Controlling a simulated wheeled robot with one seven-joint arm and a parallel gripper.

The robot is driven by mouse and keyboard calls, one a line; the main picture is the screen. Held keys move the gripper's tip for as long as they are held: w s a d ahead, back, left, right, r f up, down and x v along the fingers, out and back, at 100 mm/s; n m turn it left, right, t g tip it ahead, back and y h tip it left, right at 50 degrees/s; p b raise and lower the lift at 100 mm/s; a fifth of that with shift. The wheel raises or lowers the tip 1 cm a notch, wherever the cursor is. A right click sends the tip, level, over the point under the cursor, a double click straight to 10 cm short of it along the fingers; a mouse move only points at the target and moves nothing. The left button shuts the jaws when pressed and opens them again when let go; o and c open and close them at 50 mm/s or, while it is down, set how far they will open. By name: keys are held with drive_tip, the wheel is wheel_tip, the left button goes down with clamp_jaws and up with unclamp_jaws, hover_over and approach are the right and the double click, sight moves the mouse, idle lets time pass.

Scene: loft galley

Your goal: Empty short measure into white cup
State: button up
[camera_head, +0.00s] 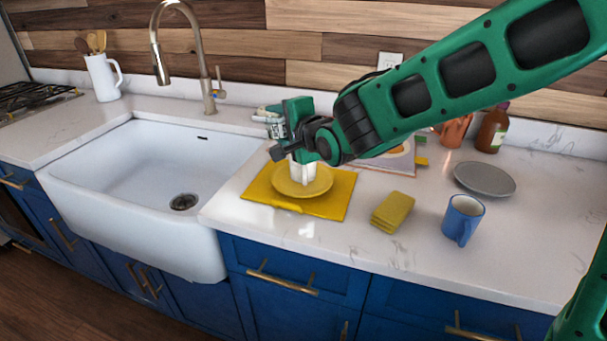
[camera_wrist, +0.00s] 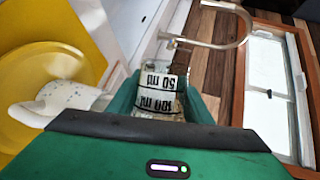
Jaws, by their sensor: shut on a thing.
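My gripper (camera_head: 286,130) is shut on the short measure (camera_wrist: 158,84), a clear vessel with white bands marked 50 ml and 100 ml. In the wrist view it sits between my green fingertips (camera_wrist: 160,100) and looks tipped well over; its contents cannot be made out. The white cup (camera_head: 303,174) stands on a yellow plate (camera_head: 318,188), just below my gripper, which partly hides it in the head view. The cup also shows at the left of the wrist view (camera_wrist: 62,98), with small bluish specks; I cannot tell whether these are contents or pattern.
The plate rests on a yellow mat (camera_head: 340,200). A white sink (camera_head: 150,160) lies left, with a tall tap (camera_head: 205,80) behind. A yellow sponge stack (camera_head: 392,212), blue mug (camera_head: 463,219) and grey plate (camera_head: 485,179) stand right. The counter's front right is clear.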

drive_tip(key=shift+d+f+m+y, duration=0.1)
drive_tip(key=shift+f+m+y, duration=0.2)
drive_tip(key=shift+m, duration=0.1)
idle(0.4)
drive_tip(key=shift+r, duration=0.15)
idle(0.5)
